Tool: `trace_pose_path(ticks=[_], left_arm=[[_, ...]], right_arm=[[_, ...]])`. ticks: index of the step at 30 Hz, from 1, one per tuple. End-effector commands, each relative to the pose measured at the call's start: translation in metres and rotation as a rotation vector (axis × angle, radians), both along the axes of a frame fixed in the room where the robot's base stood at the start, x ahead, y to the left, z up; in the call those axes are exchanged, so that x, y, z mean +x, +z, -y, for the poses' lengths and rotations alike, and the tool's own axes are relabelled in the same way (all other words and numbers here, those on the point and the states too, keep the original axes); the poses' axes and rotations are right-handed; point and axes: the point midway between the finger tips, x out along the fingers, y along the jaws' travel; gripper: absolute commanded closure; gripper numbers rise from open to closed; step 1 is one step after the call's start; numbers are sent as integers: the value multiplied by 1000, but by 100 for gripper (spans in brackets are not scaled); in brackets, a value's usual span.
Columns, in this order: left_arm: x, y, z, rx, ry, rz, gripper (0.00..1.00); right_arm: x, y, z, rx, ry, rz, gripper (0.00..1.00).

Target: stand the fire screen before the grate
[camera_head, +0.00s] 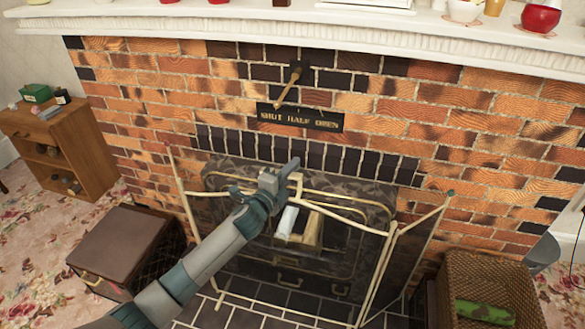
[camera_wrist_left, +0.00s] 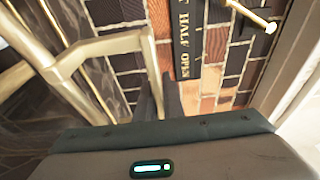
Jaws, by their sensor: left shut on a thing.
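The fire screen (camera_head: 389,250) has a cream-gold frame, dark see-through mesh and angled side panels. It stands upright over the dark tiled hearth, before the grate (camera_head: 345,213). Whether its feet touch the tiles is hard to tell. My left gripper (camera_head: 291,170) is shut on the pale handle at the screen's top middle. In the left wrist view, the frame (camera_wrist_left: 105,45) runs up to the fingers (camera_wrist_left: 160,97); the gripper body hides part of the hold. Pale log-like pieces (camera_head: 292,222) show behind the mesh. My right gripper is out of view.
A brass lever (camera_head: 288,87) and a lettered plate (camera_head: 300,117) are on the brick wall above. A brown-lidded box (camera_head: 122,244) stands left of the hearth, a wicker basket (camera_head: 490,270) right. The white mantel (camera_head: 300,27) overhangs the bricks.

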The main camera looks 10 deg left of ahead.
Motion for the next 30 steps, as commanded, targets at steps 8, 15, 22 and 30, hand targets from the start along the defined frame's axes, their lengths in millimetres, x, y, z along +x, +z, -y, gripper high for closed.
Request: trace_pose_path(ticks=[8, 15, 22, 30], left_arm=[[0, 7, 1, -2, -2, 10, 100], [0, 6, 1, -2, -2, 10, 100], [0, 6, 1, -1, -2, 9, 70], [-2, -4, 0, 2, 1, -6, 58]], right_arm=[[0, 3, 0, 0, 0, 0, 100], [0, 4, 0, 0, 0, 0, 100], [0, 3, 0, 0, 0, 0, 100], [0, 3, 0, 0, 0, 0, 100]])
